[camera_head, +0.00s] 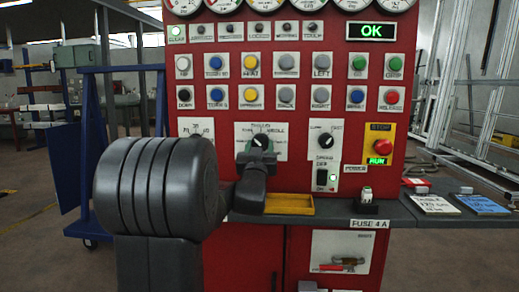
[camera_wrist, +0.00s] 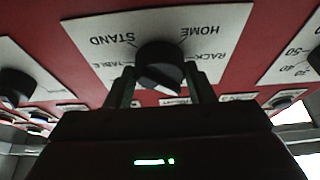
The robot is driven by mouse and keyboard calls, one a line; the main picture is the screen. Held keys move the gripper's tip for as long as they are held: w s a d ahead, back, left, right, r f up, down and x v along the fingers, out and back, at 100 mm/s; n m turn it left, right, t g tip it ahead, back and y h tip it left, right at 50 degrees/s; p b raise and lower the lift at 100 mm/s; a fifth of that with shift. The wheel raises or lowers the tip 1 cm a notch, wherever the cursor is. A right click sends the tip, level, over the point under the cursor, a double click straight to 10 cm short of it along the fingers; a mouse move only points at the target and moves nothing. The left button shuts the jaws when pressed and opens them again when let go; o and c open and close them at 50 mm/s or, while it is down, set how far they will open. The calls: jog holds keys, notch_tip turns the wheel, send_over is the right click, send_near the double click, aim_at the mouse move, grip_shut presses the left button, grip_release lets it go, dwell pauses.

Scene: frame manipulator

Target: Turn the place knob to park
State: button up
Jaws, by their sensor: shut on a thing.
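The place knob (camera_wrist: 160,62) is round and black on a white dial plate (camera_wrist: 100,38). Its words appear tilted or upside down in the wrist view; I make out STAND, HOME, TABLE and RACK, but no PARK. A pale mark shows at the knob's lower edge; I cannot tell which word it points at. In the head view the knob (camera_head: 261,142) sits mid-panel, partly hidden by my gripper (camera_head: 258,158). My gripper's two fingers (camera_wrist: 161,82) stand on either side of the knob and are shut on it.
Another knob (camera_head: 325,141) is to the right, then a red stop button (camera_head: 382,146) on a yellow plate. Rows of push buttons are above. A grey shelf (camera_head: 310,212) with a yellow tray (camera_head: 290,204) juts out below. A blue frame (camera_head: 90,150) stands left.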

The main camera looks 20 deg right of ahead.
jog(key=o, duration=1)
jog(key=p+v, duration=0.1)
jog(key=v, duration=1.3)
jog(key=shift+w, duration=0.1)
jog(key=b+x, duration=0.1)
jog(key=x, duration=1.3)
